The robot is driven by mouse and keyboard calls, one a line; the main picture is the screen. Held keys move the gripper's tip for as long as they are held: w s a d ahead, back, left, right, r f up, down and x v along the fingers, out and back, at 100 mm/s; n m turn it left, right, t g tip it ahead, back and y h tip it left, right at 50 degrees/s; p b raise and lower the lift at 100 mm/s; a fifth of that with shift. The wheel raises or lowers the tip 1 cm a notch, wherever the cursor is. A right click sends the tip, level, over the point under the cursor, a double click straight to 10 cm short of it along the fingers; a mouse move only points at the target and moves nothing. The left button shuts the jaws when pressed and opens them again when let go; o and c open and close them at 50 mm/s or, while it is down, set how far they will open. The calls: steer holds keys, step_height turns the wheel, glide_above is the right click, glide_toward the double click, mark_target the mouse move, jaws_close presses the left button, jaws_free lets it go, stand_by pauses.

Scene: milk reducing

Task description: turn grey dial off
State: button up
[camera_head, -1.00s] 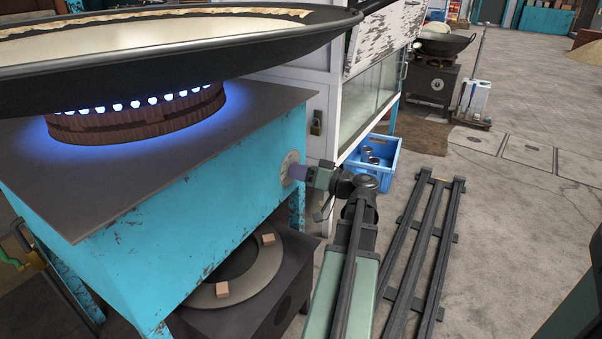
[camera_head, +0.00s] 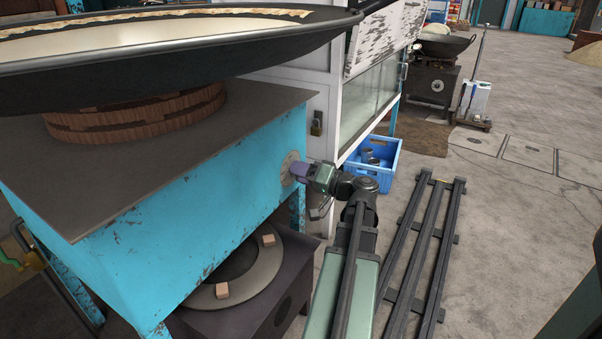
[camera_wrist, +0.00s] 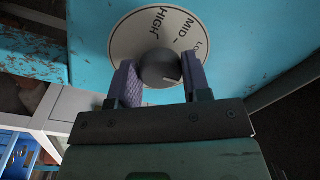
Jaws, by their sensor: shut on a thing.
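The grey dial (camera_wrist: 160,68) is a round dark knob on a pale label plate (camera_wrist: 132,35) marked HIGH, MID and LO, fixed to the turquoise stove (camera_head: 215,205). My gripper (camera_wrist: 160,80) is shut on the knob, one purple finger on each side. In the head view my gripper (camera_head: 301,172) reaches the plate on the stove's right face and hides the knob. The burner (camera_head: 140,120) on the stove top shows no flame. A wide black pan (camera_head: 230,60) holding a pale liquid sits above the burner.
A blue crate (camera_head: 384,170) stands behind my arm. A white glass-sided cabinet (camera_head: 330,95) is beside the stove. A dark low stove (camera_head: 240,317) stands below it. Dark floor rails (camera_head: 428,240) lie to the right, with open floor beyond.

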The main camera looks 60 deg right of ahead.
steer(key=o, duration=0.9)
steer(key=shift+o, duration=0.2)
steer(key=shift+s, duration=0.15)
steer(key=s+d, duration=0.1)
steer(key=s, duration=0.9)
steer(key=shift+s+d+f, duration=0.25)
steer(key=shift+d, duration=0.1)
